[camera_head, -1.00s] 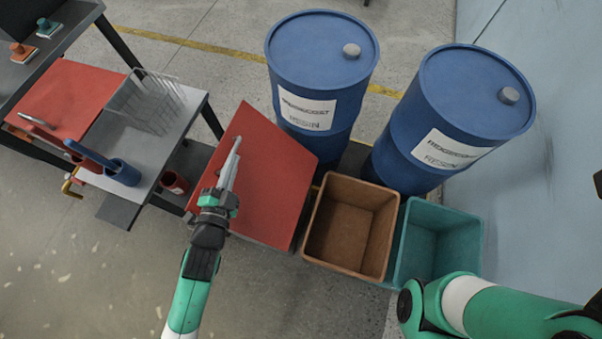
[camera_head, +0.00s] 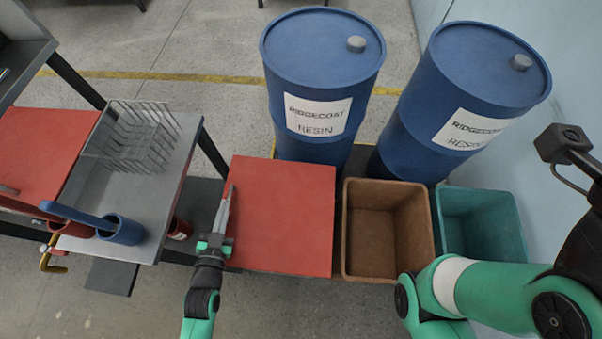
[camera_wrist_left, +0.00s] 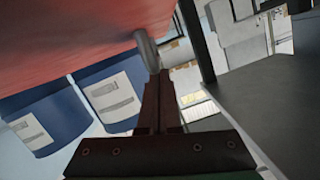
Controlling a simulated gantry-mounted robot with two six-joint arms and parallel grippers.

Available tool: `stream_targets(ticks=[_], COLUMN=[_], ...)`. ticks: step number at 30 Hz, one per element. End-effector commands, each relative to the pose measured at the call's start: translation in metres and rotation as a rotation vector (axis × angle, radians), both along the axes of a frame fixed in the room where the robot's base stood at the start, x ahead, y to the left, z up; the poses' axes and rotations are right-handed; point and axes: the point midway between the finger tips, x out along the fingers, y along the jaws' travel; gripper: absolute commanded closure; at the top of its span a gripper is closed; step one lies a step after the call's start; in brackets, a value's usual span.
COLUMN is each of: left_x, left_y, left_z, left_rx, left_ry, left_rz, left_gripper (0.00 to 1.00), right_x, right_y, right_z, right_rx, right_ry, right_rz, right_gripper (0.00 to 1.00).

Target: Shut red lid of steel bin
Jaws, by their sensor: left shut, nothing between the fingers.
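The red lid (camera_head: 282,215) shows in the head view as a broad, nearly rectangular panel left of the brown bin. The steel bin's body is hidden, and I cannot tell how far the lid stands open. My left gripper (camera_head: 229,190) is shut and empty, its fingers lying along the lid's left edge. In the left wrist view the lid's red face (camera_wrist_left: 75,40) fills the upper left, close to the shut fingers (camera_wrist_left: 158,95). A grey rounded piece (camera_wrist_left: 148,50) sits at the lid's edge by the fingers; contact is unclear. My right gripper is out of frame.
A brown bin (camera_head: 350,240) and a teal bin (camera_head: 508,205) stand right of the lid. Two blue drums (camera_head: 322,60) rise behind them. A grey table (camera_head: 172,190) with a wire rack (camera_head: 130,140) and a blue cup (camera_head: 122,232) is close on the left.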

Motion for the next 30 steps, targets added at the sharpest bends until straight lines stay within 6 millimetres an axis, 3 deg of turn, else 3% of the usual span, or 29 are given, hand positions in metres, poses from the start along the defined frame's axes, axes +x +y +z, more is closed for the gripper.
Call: stream_targets(ticks=[1,6,22,26,30], left_x=[0.0,0.0,-0.002,-0.002,-0.001], left_y=[-0.002,-0.004,-0.005,-0.006,-0.01], left_z=[-0.009,-0.019,-0.026,-0.018,0.012], left_rx=[0.001,0.003,0.001,0.001,0.004], left_ry=[0.001,0.0,0.011,0.011,0.002], left_rz=[-0.002,-0.002,0.0,-0.001,-0.005], left_gripper=[1.0,1.0,1.0,1.0,1.0], right_x=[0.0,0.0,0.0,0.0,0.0], right_y=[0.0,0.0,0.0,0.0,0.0], right_z=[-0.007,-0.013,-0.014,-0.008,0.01], right_rx=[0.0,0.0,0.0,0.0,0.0], right_ry=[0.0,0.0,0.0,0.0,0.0], right_rz=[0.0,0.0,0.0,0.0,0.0], right_gripper=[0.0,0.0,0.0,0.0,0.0])
